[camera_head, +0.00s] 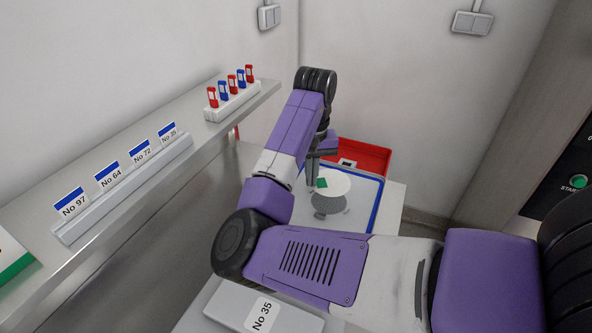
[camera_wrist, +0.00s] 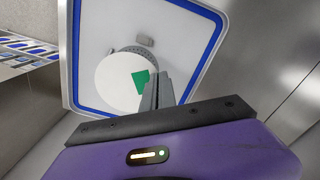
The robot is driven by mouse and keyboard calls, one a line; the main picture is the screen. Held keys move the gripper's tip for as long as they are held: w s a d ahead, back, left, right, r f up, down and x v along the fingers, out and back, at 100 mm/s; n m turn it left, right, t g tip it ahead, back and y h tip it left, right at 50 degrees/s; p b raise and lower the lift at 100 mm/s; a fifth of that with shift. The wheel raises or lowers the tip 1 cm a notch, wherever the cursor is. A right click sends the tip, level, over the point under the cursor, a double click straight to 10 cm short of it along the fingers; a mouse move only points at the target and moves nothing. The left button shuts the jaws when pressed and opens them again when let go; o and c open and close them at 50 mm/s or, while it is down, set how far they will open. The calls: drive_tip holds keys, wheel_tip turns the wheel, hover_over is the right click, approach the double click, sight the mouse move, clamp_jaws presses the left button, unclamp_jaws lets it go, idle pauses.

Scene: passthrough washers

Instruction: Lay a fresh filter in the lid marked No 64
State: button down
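A white round filter (camera_head: 338,178) with a green patch is at my gripper (camera_head: 313,183), over a blue-rimmed tray (camera_head: 376,205). In the wrist view, the filter (camera_wrist: 112,88) is beside the fingers of my gripper (camera_wrist: 158,88), its green patch against them. The fingers are close together and appear shut on the filter's edge. A grey round piece (camera_head: 328,206) shows partly below the filter; I cannot tell whether it is a lid. A card reading No 64 (camera_head: 109,177) stands on the left ledge. No lid with that mark is readable.
Cards No 97 (camera_head: 71,203), No 72 (camera_head: 141,153) and No 35 (camera_head: 168,133) share the ledge with a rack of red and blue pieces (camera_head: 232,101). A red bin (camera_head: 372,157) is behind the tray. A white panel marked No 35 (camera_head: 237,304) is in front.

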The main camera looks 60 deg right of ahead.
drive_tip(key=b, duration=0.6)
hover_over(311, 204)
drive_tip(key=shift+w+d+f, duration=0.1)
drive_tip(key=shift+f, duration=1.05)
drive_tip(key=shift+w+f, duration=0.1)
drive_tip(key=shift+f, duration=1)
drive_tip(key=shift+r+p, duration=0.1)
drive_tip(key=shift+p, duration=0.7)
drive_tip(key=shift+s+f, duration=0.1)
drive_tip(key=shift+f, duration=1.1)
drive_tip(key=c, duration=2.1)
unclamp_jaws()
drive_tip(key=shift+c, duration=0.2)
drive_tip(key=o, duration=1)
drive_tip(key=shift+r+p, duration=3.55)
drive_tip(key=shift+p, duration=0.55)
